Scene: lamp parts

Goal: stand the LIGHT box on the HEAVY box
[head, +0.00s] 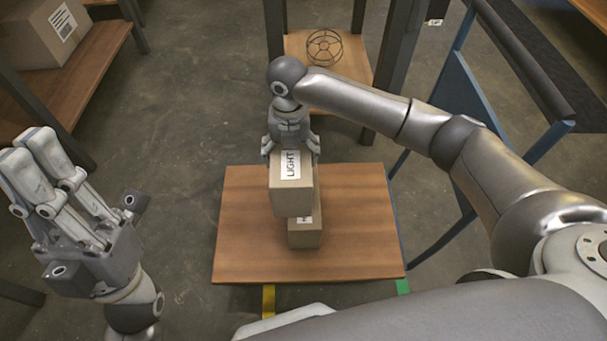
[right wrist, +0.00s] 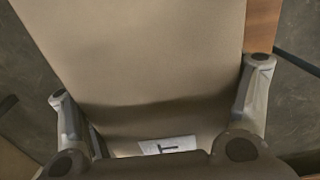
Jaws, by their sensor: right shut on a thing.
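The LIGHT box (head: 292,197) is a tan carton with a white label facing up toward the head camera. My right gripper (head: 291,155) is shut on it from above, with a finger on either side. In the right wrist view the carton (right wrist: 145,60) fills the space between the fingers, and part of its label shows. The HEAVY box (head: 306,238) stands on the wooden table below, mostly hidden by the LIGHT box, which appears slightly left of it. I cannot tell whether the two boxes touch. My left gripper (head: 85,185) is open and empty, off to the left.
The wooden table (head: 360,225) is otherwise clear on both sides of the boxes. A shelf behind holds a black wire cage (head: 324,47). Another carton (head: 45,32) sits on a shelf at the upper left. A blue frame (head: 462,105) stands to the right.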

